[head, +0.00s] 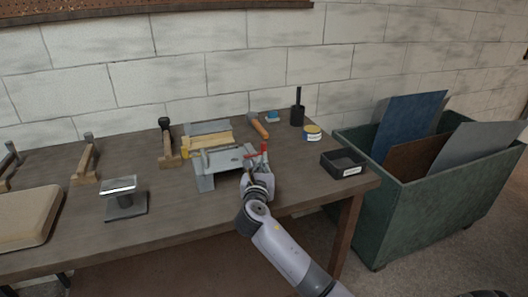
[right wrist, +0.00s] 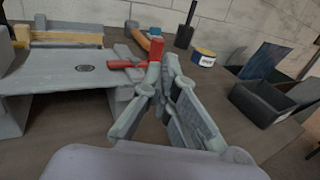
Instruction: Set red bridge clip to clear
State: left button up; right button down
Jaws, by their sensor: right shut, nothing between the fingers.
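The red bridge clip (head: 264,149) is at the right end of a grey metal bridge fixture (head: 205,181) on the bench. In the right wrist view the clip (right wrist: 156,50) shows an upright red part and a red bar pointing left over the fixture top (right wrist: 50,82). My right gripper (head: 259,169) is at the fixture's right end, its fingertips by the clip. In the right wrist view its fingers (right wrist: 163,66) meet at the tips with nothing between them. They hide the clip's lower part, and I cannot tell whether they touch it. My left gripper is out of view.
A black labelled tray (head: 343,164), a yellow-and-blue tin (head: 312,133) and a black cup (head: 298,115) stand to the right. A wooden-handled tool (head: 259,126) lies behind the fixture. A grey stand (head: 124,203) is to the left. The bench front is mostly clear.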

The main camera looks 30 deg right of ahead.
aim_at(265, 147)
jog(key=x, duration=0.6)
dwell(0.3)
jog(key=shift+d+r+y+p, duration=0.1)
jog(key=shift+y+p, duration=0.2)
jog(key=shift+p, duration=0.2)
jog(key=shift+n+t, duration=0.3)
